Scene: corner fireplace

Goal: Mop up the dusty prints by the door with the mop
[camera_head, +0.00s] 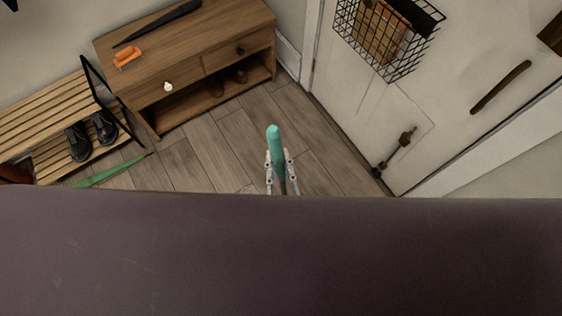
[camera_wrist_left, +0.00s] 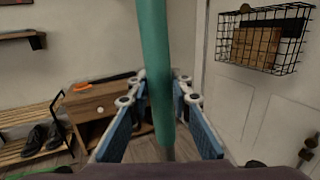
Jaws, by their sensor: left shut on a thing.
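My left gripper (camera_head: 278,163) is shut on the teal handle of the mop (camera_head: 273,135), which stands roughly upright between the fingers. In the left wrist view the same handle (camera_wrist_left: 153,60) runs up past the blue finger pads of the gripper (camera_wrist_left: 160,105). The mop's lower end and head are hidden. The white door (camera_head: 385,100) is to the right of the gripper, and it also shows in the left wrist view (camera_wrist_left: 245,110). I see no dusty prints on the visible floor. My right gripper is not in view.
A wooden cabinet (camera_head: 185,62) and a slatted bench (camera_head: 50,110) with black shoes (camera_head: 78,141) stand at the left. A long green object (camera_head: 108,172) lies near the bench. A wire basket (camera_head: 388,38) hangs on the door. A dark purple surface (camera_head: 280,255) hides the near floor.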

